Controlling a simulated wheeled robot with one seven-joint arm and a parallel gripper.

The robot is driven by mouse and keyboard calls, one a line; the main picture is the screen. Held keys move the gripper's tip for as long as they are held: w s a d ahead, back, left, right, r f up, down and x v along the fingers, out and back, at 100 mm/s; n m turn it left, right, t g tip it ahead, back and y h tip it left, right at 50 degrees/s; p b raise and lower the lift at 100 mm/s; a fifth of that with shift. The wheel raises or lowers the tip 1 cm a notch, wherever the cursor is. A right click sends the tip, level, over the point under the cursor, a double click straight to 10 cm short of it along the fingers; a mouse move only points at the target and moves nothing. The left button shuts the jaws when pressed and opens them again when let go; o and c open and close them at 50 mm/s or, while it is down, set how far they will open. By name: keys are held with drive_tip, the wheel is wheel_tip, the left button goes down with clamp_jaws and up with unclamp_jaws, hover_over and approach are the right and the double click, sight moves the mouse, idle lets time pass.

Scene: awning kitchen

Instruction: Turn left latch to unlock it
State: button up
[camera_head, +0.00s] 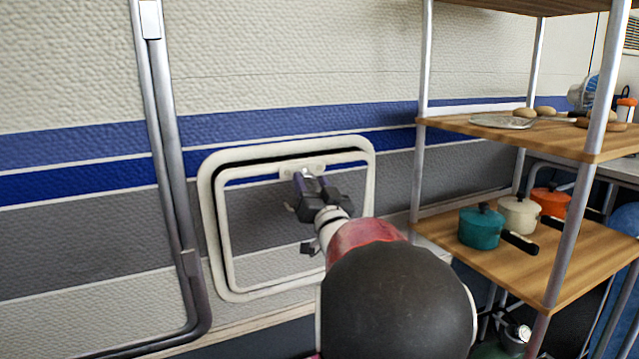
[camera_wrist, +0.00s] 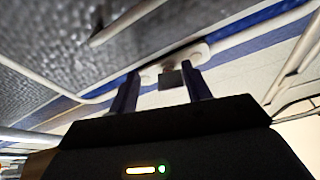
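A white-framed hatch (camera_head: 208,215) is set in the camper's striped side wall, and it looks closed. A small latch on a pale plate (camera_head: 316,166) sits at the top of its frame; the plate also shows in the wrist view (camera_wrist: 200,54). My gripper (camera_head: 309,181) is right at this latch and partly covers it. In the wrist view my gripper (camera_wrist: 161,84) is open, its two dark fingers apart. The latch's dark grey tab (camera_wrist: 171,79) shows between the fingers, with gaps on both sides. I cannot tell exactly how deep the tab sits. No second latch is clearly visible.
A metal-framed shelf rack (camera_head: 421,120) stands right of the hatch, with a teal pot (camera_head: 481,228), a cream pot (camera_head: 519,214) and an orange pot (camera_head: 551,201) on it. A grey awning pole (camera_head: 165,150) runs down the wall left of the hatch.

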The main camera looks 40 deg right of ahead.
drive_tip(key=shift+s+a+r, duration=0.4)
drive_tip(key=shift+s+r, duration=0.15)
drive_tip(key=c, duration=0.8)
drive_tip(key=shift+s, duration=0.1)
drive_tip(key=o, duration=1)
drive_tip(key=shift+d, duration=0.1)
drive_tip(key=b+v, duration=0.1)
drive_tip(key=v, duration=0.6)
drive_tip(key=shift+s+f, duration=0.1)
drive_tip(key=shift+s, duration=0.3)
